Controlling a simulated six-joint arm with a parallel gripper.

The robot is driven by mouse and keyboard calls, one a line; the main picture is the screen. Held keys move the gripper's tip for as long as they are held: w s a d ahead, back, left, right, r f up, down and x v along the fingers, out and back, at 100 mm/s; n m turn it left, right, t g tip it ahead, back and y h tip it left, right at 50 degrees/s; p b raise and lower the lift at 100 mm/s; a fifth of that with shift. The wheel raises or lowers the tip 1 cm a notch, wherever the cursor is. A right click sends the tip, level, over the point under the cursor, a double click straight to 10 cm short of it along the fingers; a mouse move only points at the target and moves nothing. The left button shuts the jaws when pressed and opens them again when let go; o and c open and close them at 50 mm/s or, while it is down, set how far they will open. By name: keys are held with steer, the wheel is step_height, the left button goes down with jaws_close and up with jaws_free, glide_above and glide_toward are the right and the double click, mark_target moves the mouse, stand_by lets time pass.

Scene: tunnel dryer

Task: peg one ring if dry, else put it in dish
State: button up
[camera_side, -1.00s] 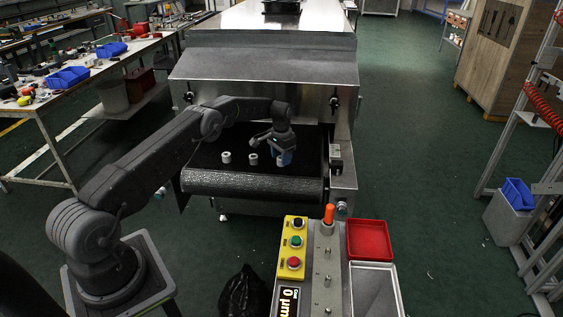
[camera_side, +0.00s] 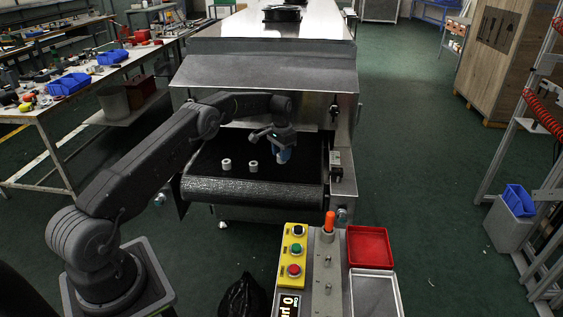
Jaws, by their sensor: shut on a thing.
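Two small white rings, a left one (camera_side: 226,164) and a right one (camera_side: 253,167), stand on the dark belt (camera_side: 235,186) at the dryer's mouth. My gripper (camera_side: 284,157) is over the belt to their right, its blue fingers pointing down. It is shut on a third ring, which the fingers hide from this view. A grey plate (camera_side: 325,265) in front carries several short metal pegs and an upright orange cylinder (camera_side: 330,222). A red dish (camera_side: 368,246) lies to its right, with an empty-looking metal tray (camera_side: 375,293) in front of it.
A yellow button box (camera_side: 293,256) and a dark display (camera_side: 287,303) sit left of the peg plate. The metal dryer hood (camera_side: 262,70) overhangs the belt behind my arm. A small control box (camera_side: 336,165) is fixed at the belt's right edge.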

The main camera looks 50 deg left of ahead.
steer(key=s+a+r, duration=0.6)
steer(key=s+a, duration=0.1)
steer(key=s, duration=0.1)
step_height(320, 180, up, 8)
steer(key=w+d+m, duration=0.2)
steer(key=d+m, duration=0.1)
steer(key=d, duration=2)
steer(key=s+d+m, duration=0.2)
steer(key=s+d, duration=0.3)
steer(key=d, duration=0.7)
steer(key=s+d+m, duration=0.1)
steer(key=s+d, duration=0.5)
steer(key=d, duration=0.5)
steer(key=shift+w+f, duration=0.2)
steer(key=shift+f, duration=2.65)
steer(key=shift+f, duration=2.9)
